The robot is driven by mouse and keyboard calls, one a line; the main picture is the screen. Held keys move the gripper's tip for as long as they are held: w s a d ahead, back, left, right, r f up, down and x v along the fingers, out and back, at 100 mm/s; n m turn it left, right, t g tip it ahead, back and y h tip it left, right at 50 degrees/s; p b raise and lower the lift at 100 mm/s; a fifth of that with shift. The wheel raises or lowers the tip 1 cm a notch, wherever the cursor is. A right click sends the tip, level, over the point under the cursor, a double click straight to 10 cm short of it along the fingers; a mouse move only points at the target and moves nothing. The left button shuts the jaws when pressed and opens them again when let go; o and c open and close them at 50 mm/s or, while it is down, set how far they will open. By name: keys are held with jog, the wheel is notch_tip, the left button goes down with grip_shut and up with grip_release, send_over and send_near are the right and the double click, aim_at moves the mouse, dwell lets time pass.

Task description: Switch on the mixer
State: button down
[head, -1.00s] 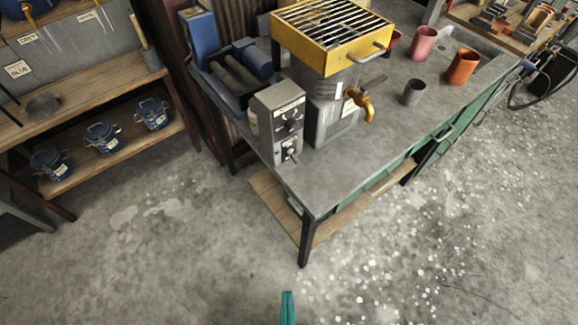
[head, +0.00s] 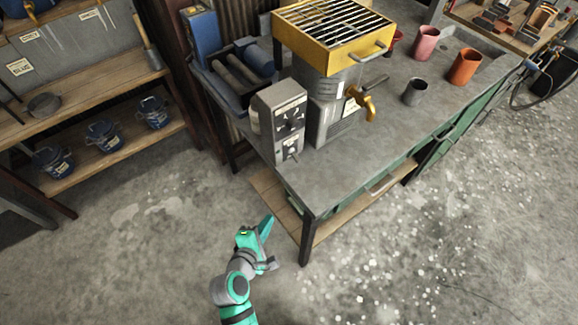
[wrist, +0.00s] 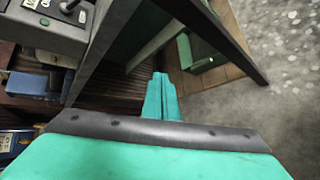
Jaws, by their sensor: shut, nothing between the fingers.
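The mixer on the bench has a grey control box (head: 282,120) with a dial and a small lever switch (head: 292,153) low on its front. Beside it stands a metal tank (head: 328,85) with a yellow grated top (head: 333,38) and a brass tap (head: 364,103). My teal gripper (head: 267,223) is shut and empty, below and left of the box, off the bench's front left corner. In the wrist view the shut fingers (wrist: 160,85) point toward the bench legs, and the box's lower part with its lever (wrist: 72,6) shows at the top left. I cannot tell the switch's position.
The bench's front leg (head: 306,240) and lower wooden shelf (head: 275,205) are close to my gripper. Several cups, such as an orange one (head: 464,66), stand on the bench's right. A shelf with blue pots (head: 104,137) is at left. The floor in front is clear.

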jog(key=w+r+n+h, duration=0.2)
jog(key=w+r, duration=0.2)
jog(key=r, duration=0.1)
jog(key=n+g+h, duration=0.1)
jog(key=h, duration=0.4)
send_near(290, 172)
notch_tip(290, 172, up, 3)
jog(key=shift+r, duration=0.1)
jog(key=shift+w, duration=0.1)
jog(key=x, duration=1)
jog(key=shift+a+f, duration=0.1)
jog(key=shift+f, duration=0.2)
jog(key=shift+y, duration=0.3)
